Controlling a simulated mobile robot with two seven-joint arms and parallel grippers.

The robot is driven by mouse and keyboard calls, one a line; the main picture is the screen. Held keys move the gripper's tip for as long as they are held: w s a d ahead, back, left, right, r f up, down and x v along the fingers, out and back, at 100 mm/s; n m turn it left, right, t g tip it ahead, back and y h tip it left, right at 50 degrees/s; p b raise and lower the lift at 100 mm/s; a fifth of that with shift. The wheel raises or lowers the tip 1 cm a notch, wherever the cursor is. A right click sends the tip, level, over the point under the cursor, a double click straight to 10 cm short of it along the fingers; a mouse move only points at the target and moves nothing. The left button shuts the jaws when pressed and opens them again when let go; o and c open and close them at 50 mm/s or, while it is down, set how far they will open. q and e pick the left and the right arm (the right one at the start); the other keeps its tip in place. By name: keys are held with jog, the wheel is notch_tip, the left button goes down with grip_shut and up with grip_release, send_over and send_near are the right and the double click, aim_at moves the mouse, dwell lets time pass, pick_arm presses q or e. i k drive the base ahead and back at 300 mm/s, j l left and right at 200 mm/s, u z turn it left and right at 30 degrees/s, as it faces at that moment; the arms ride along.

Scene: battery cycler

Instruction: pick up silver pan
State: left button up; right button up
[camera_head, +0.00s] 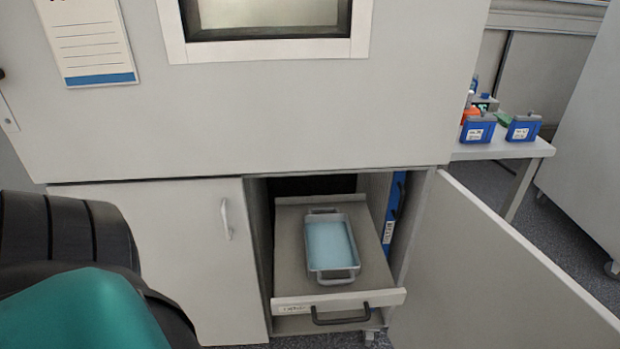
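The silver pan (316,275) is a rectangular grey metal pan with a handle at its near end and another at its far end. Its inside is light blue. It sits level on a pulled-out drawer shelf (289,240) in the open lower right cabinet compartment. Part of my arm, black and teal, fills the lower left corner. No gripper shows, and nothing touches the pan.
The cabinet door (495,270) stands open to the right. The left door (185,260) is shut. A blue object (392,215) stands beside the shelf inside the compartment. A side table (525,150) holds blue battery-like boxes (477,129). The space above the pan is open.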

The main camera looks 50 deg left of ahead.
aim_at(331, 252)
jog(key=k+j, duration=0.1)
jog(key=j, duration=0.35)
jog(key=k+j, duration=0.1)
jog(key=j, duration=0.85)
jog(key=i+l, duration=0.15)
